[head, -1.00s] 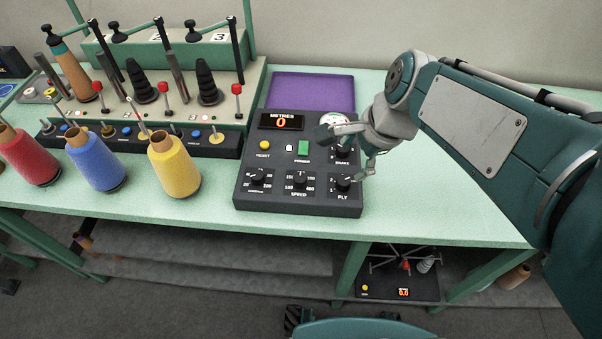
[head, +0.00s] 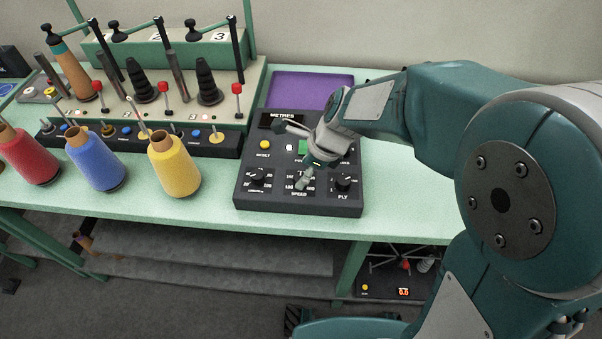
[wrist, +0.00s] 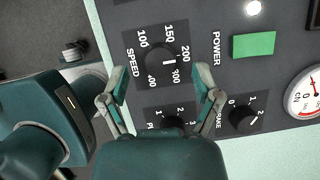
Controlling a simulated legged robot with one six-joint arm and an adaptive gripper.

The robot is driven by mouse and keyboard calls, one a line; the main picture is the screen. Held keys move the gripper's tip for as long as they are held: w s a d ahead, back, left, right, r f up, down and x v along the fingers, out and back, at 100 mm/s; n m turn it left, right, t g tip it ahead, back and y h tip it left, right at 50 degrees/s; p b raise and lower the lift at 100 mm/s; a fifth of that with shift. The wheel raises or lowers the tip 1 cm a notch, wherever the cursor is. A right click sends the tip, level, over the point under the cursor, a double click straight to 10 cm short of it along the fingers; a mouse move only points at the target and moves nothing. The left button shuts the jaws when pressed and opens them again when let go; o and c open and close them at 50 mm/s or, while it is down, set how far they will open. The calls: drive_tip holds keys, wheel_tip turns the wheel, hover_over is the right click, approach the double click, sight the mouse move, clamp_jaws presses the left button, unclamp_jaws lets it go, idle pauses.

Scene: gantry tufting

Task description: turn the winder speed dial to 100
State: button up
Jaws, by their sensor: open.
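The speed dial (wrist: 160,64) is a black knob on the dark winder panel (head: 250,200). In the wrist view its white mark points right, between the 200 and 300 labels. The 100 label (wrist: 142,38) is at the dial's upper left there. My gripper (wrist: 162,78) is open, with one fingertip on each side of the dial in that view. I cannot tell how high the tips are above it, and no contact shows. In the head view my gripper (head: 294,154) hangs over the panel and hides most of the speed dial.
The ply dial (head: 344,182) is right of the speed dial, and another dial (head: 258,177) is left. The green power button (wrist: 254,45) and brake dial (wrist: 245,117) are close by. A yellow cone (head: 175,165) stands left of the panel; a purple tray (head: 300,88) lies behind.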

drive_tip(key=shift+x, duration=1.05)
clamp_jaws()
drive_tip(key=shift+n, duration=0.4)
drive_tip(key=n+g, duration=0.2)
drive_tip(key=n, duration=0.2)
drive_tip(key=shift+n, duration=0.4)
drive_tip(key=n+g+h, duration=0.1)
drive_tip(key=n, duration=0.2)
drive_tip(key=n+g, duration=0.1)
drive_tip(key=n, duration=0.2)
drive_tip(key=shift+w+h, duration=0.15)
drive_tip(key=shift+h, duration=0.25)
drive_tip(key=n+h, duration=0.1)
drive_tip(key=n, duration=0.2)
drive_tip(key=n+g+h, duration=0.1)
drive_tip(key=n, duration=0.2)
drive_tip(key=shift+a+n, duration=0.1)
drive_tip(key=shift+n, duration=0.3)
drive_tip(key=n+h, duration=0.2)
drive_tip(key=n, duration=0.3)
drive_tip(key=shift+n, duration=0.4)
